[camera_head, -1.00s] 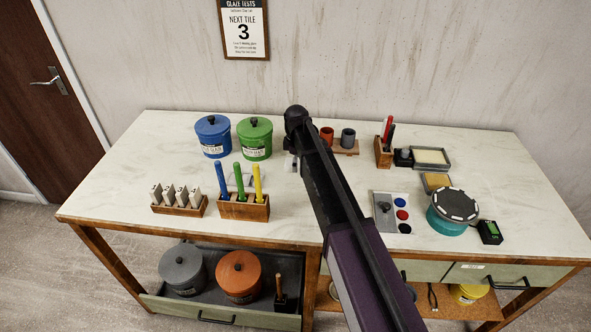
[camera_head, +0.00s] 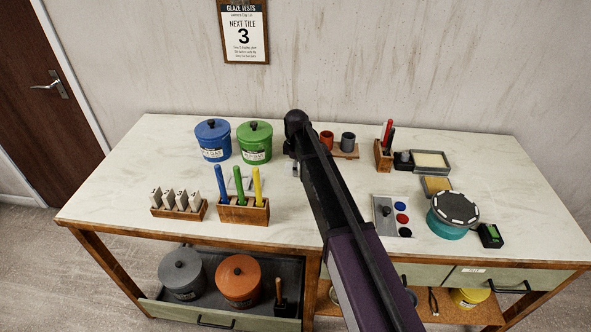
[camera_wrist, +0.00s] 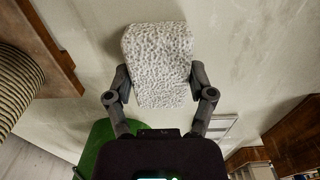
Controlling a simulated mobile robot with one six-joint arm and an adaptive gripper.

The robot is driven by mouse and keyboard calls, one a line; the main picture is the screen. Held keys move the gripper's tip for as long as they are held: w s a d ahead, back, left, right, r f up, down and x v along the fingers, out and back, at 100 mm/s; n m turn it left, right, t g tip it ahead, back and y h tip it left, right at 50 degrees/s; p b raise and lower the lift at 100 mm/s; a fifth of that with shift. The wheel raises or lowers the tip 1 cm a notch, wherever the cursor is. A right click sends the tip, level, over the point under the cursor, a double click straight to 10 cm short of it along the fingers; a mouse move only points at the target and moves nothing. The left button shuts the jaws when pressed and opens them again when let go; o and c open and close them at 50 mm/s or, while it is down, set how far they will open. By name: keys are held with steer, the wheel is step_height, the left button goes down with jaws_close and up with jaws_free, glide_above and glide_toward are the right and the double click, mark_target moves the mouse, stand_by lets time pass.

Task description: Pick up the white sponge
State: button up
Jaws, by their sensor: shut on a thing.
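The white sponge (camera_wrist: 158,60) is a pale, pitted block in the wrist view. My gripper (camera_wrist: 160,85) is shut on it, with one finger pressed against each side. The sponge appears to be held clear of the table, with pale surface visible around it. In the head view my arm crosses the table's middle and hides the gripper and the sponge.
Blue (camera_head: 213,140) and green (camera_head: 254,143) lidded pots stand left of my arm. A wooden holder (camera_head: 243,212) with coloured sticks stands in front of them. Red (camera_head: 327,138) and grey cups (camera_head: 348,141) stand just right of the arm. A teal round container (camera_head: 453,215) stands farther right.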

steer(key=shift+r, duration=0.1)
stand_by(0.3)
step_height(320, 180, up, 3)
steer(key=p, duration=0.3)
steer(key=shift+r+p, duration=0.2)
steer(key=shift+p, duration=0.15)
steer(key=s+d, duration=0.1)
steer(key=s, duration=0.4)
steer(key=s+d+r+p, duration=0.1)
steer(key=s+d, duration=0.1)
steer(key=s, duration=0.3)
steer(key=s+d, duration=0.1)
steer(key=s, duration=0.4)
steer(key=shift+s+d+r, duration=0.1)
steer(key=shift+d+r, duration=0.05)
steer(key=shift+d, duration=0.25)
steer(key=shift+o, duration=0.9)
steer(key=shift+c, duration=1.4)
